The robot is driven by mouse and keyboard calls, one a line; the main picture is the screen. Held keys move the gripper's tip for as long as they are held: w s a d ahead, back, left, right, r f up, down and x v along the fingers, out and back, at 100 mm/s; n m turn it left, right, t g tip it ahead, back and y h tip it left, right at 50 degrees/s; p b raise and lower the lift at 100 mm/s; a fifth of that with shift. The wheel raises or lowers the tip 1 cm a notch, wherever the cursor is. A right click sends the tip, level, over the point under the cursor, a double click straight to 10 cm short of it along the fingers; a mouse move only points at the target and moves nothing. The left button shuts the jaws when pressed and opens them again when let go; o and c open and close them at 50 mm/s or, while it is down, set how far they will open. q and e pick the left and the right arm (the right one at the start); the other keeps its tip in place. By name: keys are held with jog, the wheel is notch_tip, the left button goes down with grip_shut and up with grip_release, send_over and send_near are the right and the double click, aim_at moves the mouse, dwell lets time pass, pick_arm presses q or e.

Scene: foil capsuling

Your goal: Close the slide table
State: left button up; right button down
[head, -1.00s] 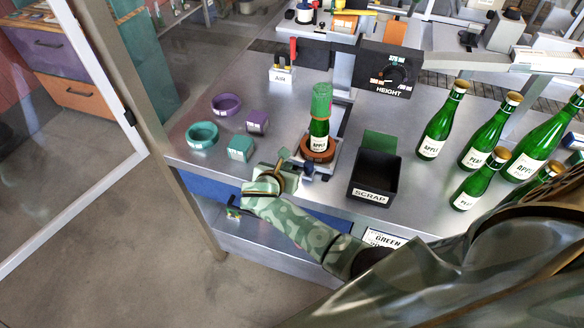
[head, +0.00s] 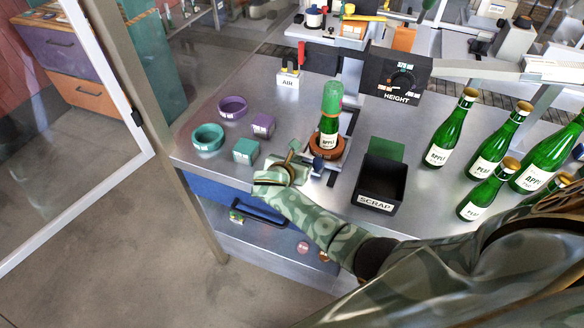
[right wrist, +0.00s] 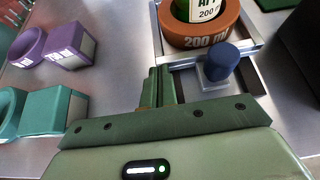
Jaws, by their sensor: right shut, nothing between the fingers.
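The slide table (head: 331,165) is a pale metal plate on a rail near the bench's front edge. It carries an orange-brown round holder (head: 338,155) with an upright green bottle (head: 328,128) in it, topped by a green foil capsule (head: 332,97). A blue knob (head: 318,163) stands at the plate's front; it also shows in the right wrist view (right wrist: 221,62). My right gripper (head: 293,148) is shut and empty, its fingertips (right wrist: 164,75) just left of the knob, apart from it in the right wrist view. My left gripper is not in view.
Right of the slide stands the black scrap box (head: 379,182), with several green bottles (head: 453,128) beyond. Teal ring (head: 207,137), purple ring (head: 232,106) and small teal (head: 245,151) and purple (head: 263,125) boxes lie left. The black height box (head: 395,75) stands behind.

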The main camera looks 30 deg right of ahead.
aim_at(313, 128)
jog(key=w+d+b, duration=0.1)
jog(key=w+d, duration=0.2)
jog(key=d, duration=0.1)
jog(key=w+d+b, duration=0.2)
jog(key=w+d, duration=0.1)
jog(key=d, duration=0.1)
jog(key=w+d+b, duration=0.1)
jog(key=w+d, duration=0.2)
jog(key=w, duration=0.1)
jog(key=shift+d+f+b, duration=0.2)
jog(key=shift+d+b, duration=0.2)
jog(key=shift+w+d, duration=0.35)
jog(key=shift+d, duration=0.1)
jog(key=shift+w+d+r+b, duration=0.1)
jog(key=shift+r+b, duration=0.2)
jog(key=shift+r, duration=0.05)
